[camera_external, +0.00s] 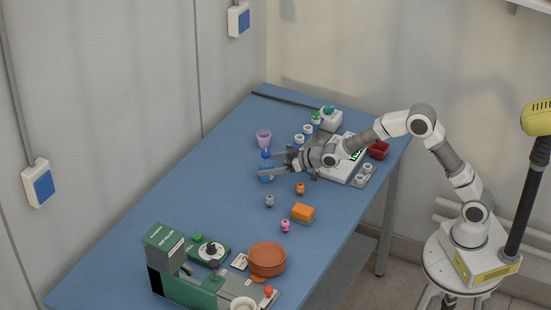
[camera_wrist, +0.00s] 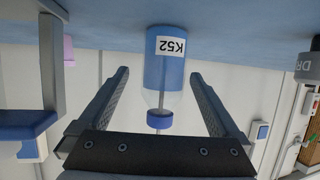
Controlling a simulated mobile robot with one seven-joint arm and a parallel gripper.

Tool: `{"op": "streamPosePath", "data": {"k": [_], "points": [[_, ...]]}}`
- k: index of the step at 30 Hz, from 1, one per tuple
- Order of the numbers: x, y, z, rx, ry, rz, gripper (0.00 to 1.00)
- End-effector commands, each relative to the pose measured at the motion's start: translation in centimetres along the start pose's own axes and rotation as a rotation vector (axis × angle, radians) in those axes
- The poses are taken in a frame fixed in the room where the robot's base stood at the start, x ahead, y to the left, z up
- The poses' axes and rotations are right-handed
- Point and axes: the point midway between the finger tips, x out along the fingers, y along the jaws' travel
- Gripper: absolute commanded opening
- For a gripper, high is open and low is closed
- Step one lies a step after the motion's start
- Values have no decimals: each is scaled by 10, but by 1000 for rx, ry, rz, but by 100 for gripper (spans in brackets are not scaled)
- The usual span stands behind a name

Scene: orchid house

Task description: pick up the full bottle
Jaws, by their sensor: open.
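A clear bottle (camera_wrist: 163,68) with blue liquid, a blue cap and a white label reading K52 stands on the blue bench. It appears upside down in the wrist view, and the liquid fills most of it. In the external view the blue bottle (camera_external: 265,162) is near the middle of the bench, with part of it behind a finger. My gripper (camera_wrist: 160,75) is open, with one finger on each side of the bottle. Gaps show between the fingers and the bottle in the wrist view. In the external view my gripper (camera_external: 268,165) reaches in low from the right.
A purple cup (camera_external: 264,137) stands behind the bottle. Several small bottles (camera_external: 300,140) are close to my wrist. Small figures (camera_external: 300,188), an orange-topped block (camera_external: 303,212), brown saucers (camera_external: 267,258) and a green machine (camera_external: 170,260) are nearer the front. The bench's left side is clear.

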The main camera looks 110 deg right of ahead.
Motion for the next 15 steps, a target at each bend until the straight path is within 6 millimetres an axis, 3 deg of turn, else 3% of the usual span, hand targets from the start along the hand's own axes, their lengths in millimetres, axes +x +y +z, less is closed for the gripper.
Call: {"op": "streamPosePath", "data": {"k": [6,15], "points": [[31,-4,5,-1,0,0,99],[43,-4,3,-1,0,-1,99]]}}
